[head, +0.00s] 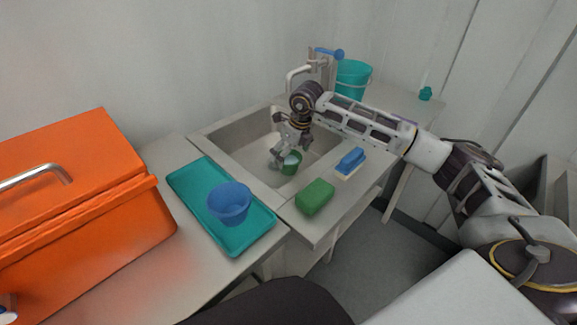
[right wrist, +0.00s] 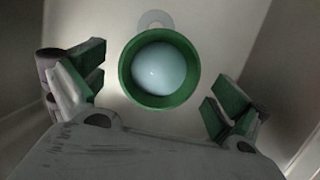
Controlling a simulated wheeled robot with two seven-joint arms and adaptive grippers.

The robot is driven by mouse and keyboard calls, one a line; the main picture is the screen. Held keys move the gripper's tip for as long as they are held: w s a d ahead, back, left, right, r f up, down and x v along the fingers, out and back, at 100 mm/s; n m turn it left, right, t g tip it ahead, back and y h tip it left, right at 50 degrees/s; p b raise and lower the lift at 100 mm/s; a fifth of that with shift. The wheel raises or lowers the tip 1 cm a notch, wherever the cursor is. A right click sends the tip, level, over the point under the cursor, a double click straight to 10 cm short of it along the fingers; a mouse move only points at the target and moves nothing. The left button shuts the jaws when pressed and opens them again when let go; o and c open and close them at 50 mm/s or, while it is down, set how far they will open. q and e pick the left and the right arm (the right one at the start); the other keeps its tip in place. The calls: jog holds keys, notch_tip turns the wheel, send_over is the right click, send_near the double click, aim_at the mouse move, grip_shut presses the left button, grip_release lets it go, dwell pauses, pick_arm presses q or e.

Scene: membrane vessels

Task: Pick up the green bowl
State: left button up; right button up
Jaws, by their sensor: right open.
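The green bowl (head: 290,168) stands in the sink in the head view, with something pale showing in it. In the right wrist view the green bowl (right wrist: 128,84) is seen from above, upright, with a smooth pale blue round thing (right wrist: 163,70) inside it. My right gripper (head: 278,158) reaches down into the sink, beside and partly over the bowl. In the right wrist view my right gripper (right wrist: 155,95) is open, with one green-padded finger on each side of the bowl and a gap to both. My left gripper is not in view.
The sink (head: 228,138) has raised walls around the bowl. A teal tray (head: 190,180) with a blue bowl (head: 229,203) lies left of it. A green block (head: 315,197) and a blue brush (head: 350,162) lie on the front edge. A teal bucket (head: 352,80) stands behind. An orange box (head: 80,200) is far left.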

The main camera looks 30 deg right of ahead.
aim_at(292, 161)
jog(key=shift+x, duration=1.05)
jog(key=shift+f, duration=0.25)
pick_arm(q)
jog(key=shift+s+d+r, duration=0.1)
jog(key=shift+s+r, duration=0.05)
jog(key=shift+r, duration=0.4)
pick_arm(e)
jog(key=shift+c, duration=1)
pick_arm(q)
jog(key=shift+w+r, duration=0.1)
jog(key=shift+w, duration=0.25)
pick_arm(e)
jog(key=c, duration=1.1)
jog(key=shift+o, duration=0.2)
jog(key=shift+w, duration=0.1)
